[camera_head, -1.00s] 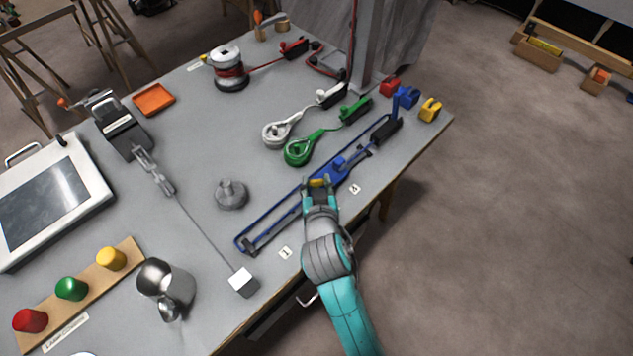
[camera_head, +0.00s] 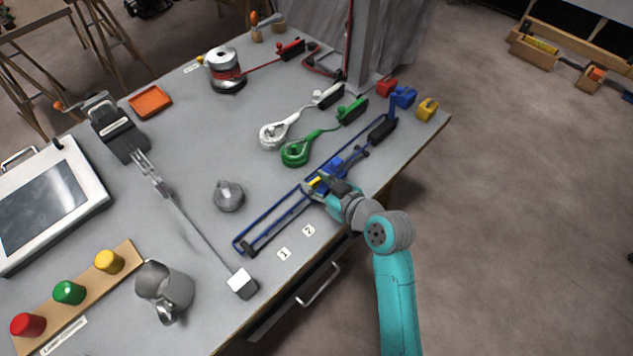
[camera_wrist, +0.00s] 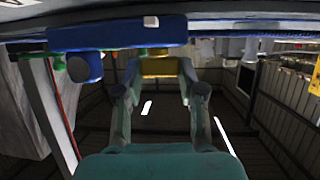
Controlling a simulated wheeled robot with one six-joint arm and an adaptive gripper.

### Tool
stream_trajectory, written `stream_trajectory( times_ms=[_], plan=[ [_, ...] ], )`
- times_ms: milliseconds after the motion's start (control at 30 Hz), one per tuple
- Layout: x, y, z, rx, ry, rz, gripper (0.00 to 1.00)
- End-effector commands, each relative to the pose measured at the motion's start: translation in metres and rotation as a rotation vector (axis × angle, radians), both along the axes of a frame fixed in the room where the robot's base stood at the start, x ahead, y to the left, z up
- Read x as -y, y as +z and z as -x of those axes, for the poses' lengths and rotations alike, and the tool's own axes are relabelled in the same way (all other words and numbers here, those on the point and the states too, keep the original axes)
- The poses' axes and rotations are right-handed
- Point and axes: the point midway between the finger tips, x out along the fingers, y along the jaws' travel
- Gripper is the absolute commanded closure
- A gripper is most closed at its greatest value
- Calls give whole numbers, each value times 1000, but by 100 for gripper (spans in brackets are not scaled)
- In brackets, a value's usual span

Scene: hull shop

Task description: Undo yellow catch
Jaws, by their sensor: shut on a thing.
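The yellow catch (camera_head: 316,182) is a small yellow piece at the near side of the blue carriage (camera_head: 333,168). The carriage sits on a long blue-railed track (camera_head: 268,221) near the bench's front edge. My gripper (camera_head: 321,187) reaches in from the right and is shut on the catch. In the wrist view, the yellow catch (camera_wrist: 158,67) sits between my two fingertips (camera_wrist: 160,72), just under the blue carriage body (camera_wrist: 117,32). The fingers partly hide the catch in the head view, and its far side cannot be seen.
Number cards 1 (camera_head: 284,254) and 2 (camera_head: 308,231) lie along the bench front. A green reel (camera_head: 295,153) and white reel (camera_head: 273,134) lie behind the track. A grey knobbed weight (camera_head: 228,196) stands left. Blue (camera_head: 403,97) and yellow (camera_head: 427,109) blocks stand at the right corner.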

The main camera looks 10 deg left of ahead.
Motion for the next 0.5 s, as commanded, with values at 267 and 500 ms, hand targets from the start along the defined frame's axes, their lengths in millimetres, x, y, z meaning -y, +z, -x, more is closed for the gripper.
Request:
stream_trajectory(
  times_ms=[267, 500],
  plan=[
    [1, 0, -1, -1, 87, 2, 95],
    [1, -1, -1, -1, 110, 1, 95]
  ],
)
